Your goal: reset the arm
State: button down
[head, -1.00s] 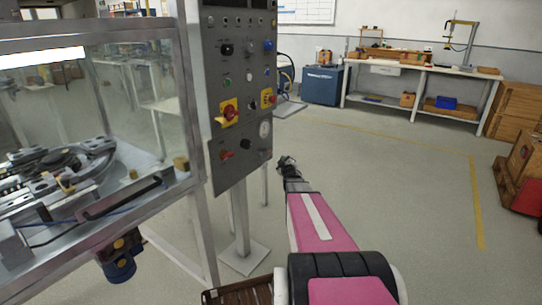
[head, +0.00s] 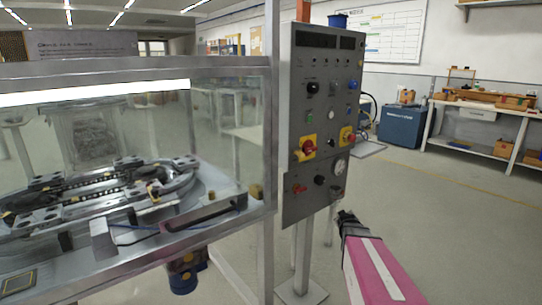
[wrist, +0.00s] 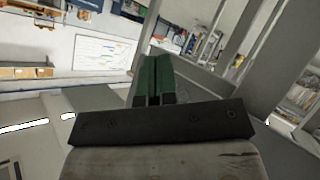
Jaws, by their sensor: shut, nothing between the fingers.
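My arm, pink with a white stripe, reaches up from the lower right of the head view. My gripper (head: 345,216) is at its far end, small and dark, just right of the lower edge of the grey control panel (head: 318,130). In the wrist view my gripper (wrist: 154,62) shows two green fingers lying side by side with no gap and nothing between them. The control panel carries red switches on yellow plates, several buttons and a gauge. I cannot tell how far the gripper is from the panel in depth.
A glass-walled cabinet (head: 235,130) with a ring track (head: 95,192) inside stands at the left. The panel's post (head: 302,255) rises from the floor. A blue cabinet (head: 401,126) and a workbench (head: 480,147) stand at the back right. The floor (head: 450,215) at right is open.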

jog(key=s+a+f+m+g+y, duration=0.1)
jog(key=s+a+g, duration=0.5)
jog(key=s, duration=0.7)
jog(key=s+a+f+m+g+y, duration=0.1)
jog(key=s+a+m+g, duration=0.2)
jog(key=s+a+g, duration=0.3)
jog(key=s+a, duration=0.4)
jog(key=s, duration=0.2)
jog(key=shift+s+a+f+y, duration=0.2)
jog(key=shift+s+f+y, duration=0.15)
jog(key=shift+f+y, duration=0.05)
